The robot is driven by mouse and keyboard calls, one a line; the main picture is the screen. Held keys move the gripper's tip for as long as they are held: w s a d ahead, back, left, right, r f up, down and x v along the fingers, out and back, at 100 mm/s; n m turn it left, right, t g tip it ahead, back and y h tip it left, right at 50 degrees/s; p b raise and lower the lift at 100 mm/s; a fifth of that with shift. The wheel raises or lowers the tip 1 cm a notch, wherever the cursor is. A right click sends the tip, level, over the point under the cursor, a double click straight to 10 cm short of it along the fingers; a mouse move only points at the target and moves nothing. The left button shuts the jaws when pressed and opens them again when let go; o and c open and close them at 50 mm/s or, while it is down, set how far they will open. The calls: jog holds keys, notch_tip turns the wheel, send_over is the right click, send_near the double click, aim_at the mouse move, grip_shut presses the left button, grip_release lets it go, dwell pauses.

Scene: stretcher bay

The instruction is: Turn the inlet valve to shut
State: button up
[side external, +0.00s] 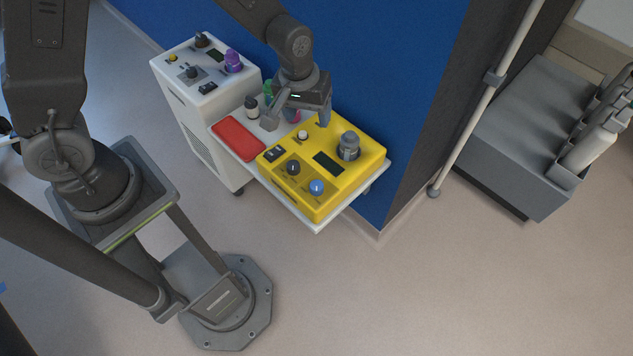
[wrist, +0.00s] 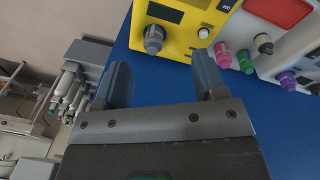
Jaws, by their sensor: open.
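A yellow box (side external: 330,197) sits on a white shelf. On its top are a large grey knob (side external: 348,146), a black knob (side external: 293,167), a blue knob (side external: 316,187) and a white button (side external: 302,135). I cannot read which control is the inlet valve. In the wrist view the grey knob (wrist: 154,38) shows beyond the fingertips, toward the left finger. My gripper (side external: 297,114) is above the back edge of the yellow box, apart from the knobs. In the wrist view my gripper (wrist: 162,65) is open, with nothing between its fingers.
A red tray (side external: 238,139) lies left of the yellow box. A white machine (side external: 205,100) with a purple knob (side external: 233,61) stands left. A blue wall (side external: 400,60) is behind; a pole (side external: 473,130) rises right.

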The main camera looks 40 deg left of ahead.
jog(key=n+g, duration=0.1)
jog(key=n, duration=0.1)
send_near(316, 184)
jog(key=f, duration=0.9)
jog(key=shift+w+d+f, duration=0.2)
jog(key=shift+d+f, duration=0.1)
jog(key=shift+f, duration=0.1)
jog(key=shift+c, duration=0.3)
jog(key=c, duration=0.9)
jog(key=shift+m, duration=0.3)
